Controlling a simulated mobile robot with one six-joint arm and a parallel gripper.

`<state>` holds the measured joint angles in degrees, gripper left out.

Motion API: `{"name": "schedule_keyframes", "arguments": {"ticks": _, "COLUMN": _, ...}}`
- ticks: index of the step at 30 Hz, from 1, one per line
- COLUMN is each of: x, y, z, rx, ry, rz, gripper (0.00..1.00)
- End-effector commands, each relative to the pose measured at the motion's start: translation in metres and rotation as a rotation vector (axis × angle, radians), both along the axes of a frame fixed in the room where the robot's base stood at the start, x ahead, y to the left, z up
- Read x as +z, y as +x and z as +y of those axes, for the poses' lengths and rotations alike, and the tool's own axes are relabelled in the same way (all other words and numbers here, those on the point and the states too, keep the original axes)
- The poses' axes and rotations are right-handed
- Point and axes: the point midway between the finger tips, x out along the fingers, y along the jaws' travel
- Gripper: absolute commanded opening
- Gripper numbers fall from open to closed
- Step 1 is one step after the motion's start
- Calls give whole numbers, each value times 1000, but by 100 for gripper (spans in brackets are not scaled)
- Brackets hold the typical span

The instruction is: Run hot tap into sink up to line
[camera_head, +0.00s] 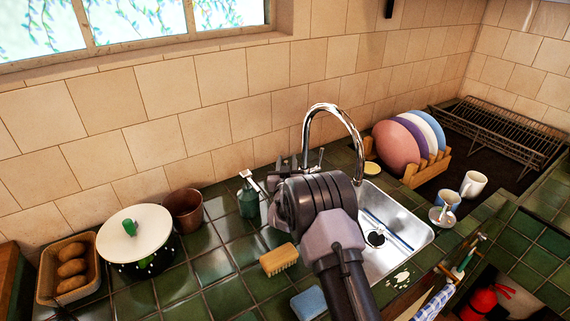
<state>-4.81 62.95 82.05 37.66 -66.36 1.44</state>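The chrome tap (337,112) rises in a tall arch behind the sink, its spout over the basin. A small lever (319,158) shows at its base; which side is hot cannot be told. The steel sink (415,232) has a blue line (390,228) along its inside wall and a dark drain. I see no water in it and no stream from the spout. My gripper (287,168) is beside the tap's base, largely hidden behind my own wrist. Dark finger shapes show there, but their opening is unclear. My arm hides the sink's left part.
A soap bottle (249,197) stands left of my gripper. A brush (279,260) and blue sponge (309,303) lie in front. A lidded pot (137,240) and brown pot (185,209) stand left.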

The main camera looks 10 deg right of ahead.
Motion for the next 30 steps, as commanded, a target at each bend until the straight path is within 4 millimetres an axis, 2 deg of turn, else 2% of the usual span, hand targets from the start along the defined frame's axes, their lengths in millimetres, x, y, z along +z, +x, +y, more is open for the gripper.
{"name": "schedule_keyframes", "arguments": {"ticks": 8, "x": 1, "y": 4, "z": -1, "rx": 0, "ry": 0, "rz": 0, "gripper": 32}}
{"name": "schedule_keyframes", "arguments": {"ticks": 12, "x": 1, "y": 4, "z": -1, "rx": 0, "ry": 0, "rz": 0, "gripper": 4}}
{"name": "schedule_keyframes", "arguments": {"ticks": 13, "x": 1, "y": 4, "z": -1, "rx": 0, "ry": 0, "rz": 0, "gripper": 0}}
{"name": "schedule_keyframes", "arguments": {"ticks": 30, "x": 1, "y": 3, "z": -1, "rx": 0, "ry": 0, "rz": 0, "gripper": 0}}
